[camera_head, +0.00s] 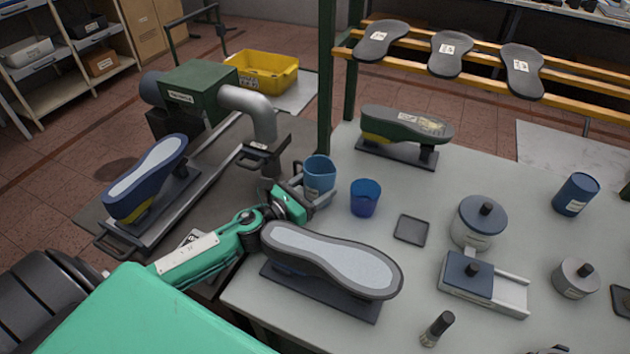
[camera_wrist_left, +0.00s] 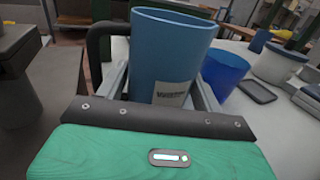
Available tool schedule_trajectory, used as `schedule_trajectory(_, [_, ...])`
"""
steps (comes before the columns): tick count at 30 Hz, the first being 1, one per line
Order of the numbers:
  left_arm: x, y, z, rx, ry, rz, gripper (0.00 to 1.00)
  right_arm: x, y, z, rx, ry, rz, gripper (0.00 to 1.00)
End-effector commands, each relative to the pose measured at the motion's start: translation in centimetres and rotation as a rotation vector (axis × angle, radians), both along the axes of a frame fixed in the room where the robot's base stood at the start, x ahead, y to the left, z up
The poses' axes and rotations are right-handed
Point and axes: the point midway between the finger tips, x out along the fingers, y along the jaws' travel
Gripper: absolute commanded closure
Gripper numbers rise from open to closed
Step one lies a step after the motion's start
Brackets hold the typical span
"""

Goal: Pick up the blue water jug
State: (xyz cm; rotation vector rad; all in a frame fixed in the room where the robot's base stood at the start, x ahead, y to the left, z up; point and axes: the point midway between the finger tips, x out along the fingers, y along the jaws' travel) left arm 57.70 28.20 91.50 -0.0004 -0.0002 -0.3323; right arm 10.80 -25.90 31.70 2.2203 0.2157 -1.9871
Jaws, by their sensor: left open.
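The blue water jug (camera_head: 319,176) stands upright on the light table near its left edge, by a green post. It has a white label and a dark handle on its left side in the left wrist view (camera_wrist_left: 170,55). My left gripper (camera_head: 318,196) is open, with its fingers on either side of the lower part of the jug. The left wrist view shows the jug between the two fingers (camera_wrist_left: 160,88); whether they touch it I cannot tell. My right gripper is not clearly in view.
A darker blue cup (camera_head: 365,198) stands close to the right of the jug. A shoe last on a stand (camera_head: 335,262) lies in front, another (camera_head: 405,130) behind. A small dark tray (camera_head: 411,230) and a lidded pot (camera_head: 478,225) are further right. A green machine with a pipe (camera_head: 255,115) stands left.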

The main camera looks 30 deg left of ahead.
Motion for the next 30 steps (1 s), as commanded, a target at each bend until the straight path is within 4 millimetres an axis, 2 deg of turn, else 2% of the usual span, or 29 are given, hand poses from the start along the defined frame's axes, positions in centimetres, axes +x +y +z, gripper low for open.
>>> schedule_trajectory(1, [0.8,-0.2,0.3,-0.003,-0.001,0.001,0.32,-0.3,0.0,0.4,-0.001,0.003,0.001,0.64])
schedule_trajectory(6, [2.3,-0.8,0.1,-0.001,-0.001,-0.001,0.32,-0.9,-0.2,0.4,-0.001,0.006,0.001,0.64])
schedule_trajectory(15, [2.6,-0.9,-0.1,0.000,0.000,-0.001,0.32,-0.9,-0.1,0.3,0.000,0.005,0.001,0.64])
schedule_trajectory(21, [2.6,-0.9,0.0,0.000,-0.001,-0.001,0.66,-1.0,-0.1,0.3,0.001,0.005,0.001,0.64])
schedule_trajectory(30, [2.6,-0.9,0.1,0.001,-0.001,-0.001,0.66,-1.0,-0.1,0.4,0.000,0.006,0.002,0.64])
